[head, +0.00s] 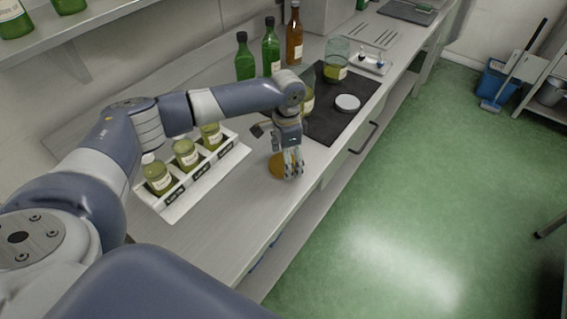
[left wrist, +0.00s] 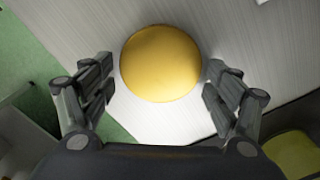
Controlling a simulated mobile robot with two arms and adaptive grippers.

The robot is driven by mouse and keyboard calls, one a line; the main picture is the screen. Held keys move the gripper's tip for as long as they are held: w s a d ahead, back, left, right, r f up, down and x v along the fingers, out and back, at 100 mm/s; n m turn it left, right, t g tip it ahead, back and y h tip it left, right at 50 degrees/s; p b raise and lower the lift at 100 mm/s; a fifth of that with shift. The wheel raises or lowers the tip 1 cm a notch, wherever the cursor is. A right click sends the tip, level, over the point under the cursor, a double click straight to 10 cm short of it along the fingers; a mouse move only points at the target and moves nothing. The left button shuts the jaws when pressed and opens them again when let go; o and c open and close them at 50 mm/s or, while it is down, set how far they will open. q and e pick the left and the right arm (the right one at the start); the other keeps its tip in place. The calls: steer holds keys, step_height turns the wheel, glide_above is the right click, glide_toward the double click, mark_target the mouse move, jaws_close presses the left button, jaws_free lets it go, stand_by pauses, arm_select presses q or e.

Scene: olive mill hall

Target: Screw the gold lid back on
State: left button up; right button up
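The gold lid (head: 277,166) lies flat on the light worktop near its front edge. In the left wrist view the lid (left wrist: 161,63) is a round gold disc between and just beyond the fingertips. My left gripper (head: 292,172) is right above the lid, pointing down, and it covers part of it in the head view. In the left wrist view my left gripper (left wrist: 158,85) is open, with a finger on each side of the lid. A jar (head: 307,103) with yellow-green contents stands on the dark mat, partly hidden behind my left arm. My right gripper is not in view.
A white rack (head: 228,161) with several labelled jars stands left of the lid. On the dark mat (head: 331,122) are a white round disc (head: 347,103) and a glass jar (head: 336,62). Tall bottles (head: 271,46) stand at the back.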

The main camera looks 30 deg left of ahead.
arm_select(q)
steer(key=c, duration=0.3)
steer(key=shift+r, duration=0.1)
steer(key=shift+r+b, duration=0.3)
steer(key=shift+r, duration=0.25)
step_height(320, 180, up, 2)
steer(key=shift+d+r+b, duration=0.15)
steer(key=shift+b, duration=0.3)
steer(key=s+d, duration=0.3)
steer(key=d, duration=0.1)
steer(key=s+d+r+b, duration=0.1)
steer(key=s+d, duration=0.2)
steer(key=d, duration=0.1)
steer(key=s+d+b, duration=0.1)
steer(key=s+d, duration=0.3)
steer(key=shift+d+r, duration=0.1)
steer(key=shift+r, duration=0.15)
